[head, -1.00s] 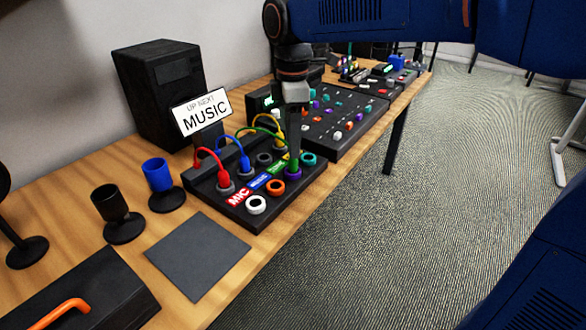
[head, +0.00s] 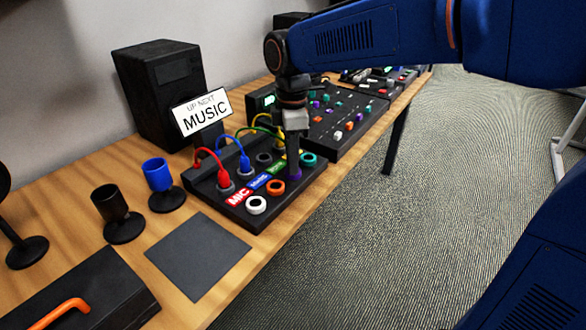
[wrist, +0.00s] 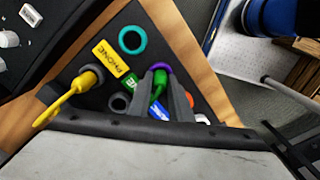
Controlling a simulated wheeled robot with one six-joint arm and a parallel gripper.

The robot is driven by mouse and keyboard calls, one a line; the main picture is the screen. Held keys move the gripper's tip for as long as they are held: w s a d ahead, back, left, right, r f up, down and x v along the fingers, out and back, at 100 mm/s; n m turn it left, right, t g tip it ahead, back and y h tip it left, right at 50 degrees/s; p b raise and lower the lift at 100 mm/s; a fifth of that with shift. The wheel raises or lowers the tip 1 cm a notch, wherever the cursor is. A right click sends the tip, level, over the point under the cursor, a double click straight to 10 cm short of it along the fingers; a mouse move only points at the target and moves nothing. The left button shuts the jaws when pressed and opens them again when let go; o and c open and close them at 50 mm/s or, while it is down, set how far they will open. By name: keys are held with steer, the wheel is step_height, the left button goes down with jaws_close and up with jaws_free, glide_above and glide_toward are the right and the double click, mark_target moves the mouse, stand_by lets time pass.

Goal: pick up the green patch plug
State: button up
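The green patch plug (wrist: 159,80) stands in the purple-ringed socket (wrist: 161,68) of the patch box, seen in the wrist view. My gripper (wrist: 161,84) is lowered around it, one grey finger on each side. The fingers look open, with the plug between them; whether either touches it is hard to tell. In the head view my gripper (head: 292,165) points down over the purple socket (head: 293,175) and hides most of the green plug.
On the patch box (head: 229,205), the red plug (head: 224,178), blue plug (head: 245,163) and yellow plug (wrist: 88,78) stand close by with looping cables. White (head: 256,205), orange (head: 273,188) and teal (head: 309,160) sockets are empty. A mixer (head: 345,120) lies behind.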

jaws_close()
steer(key=shift+r, duration=0.1)
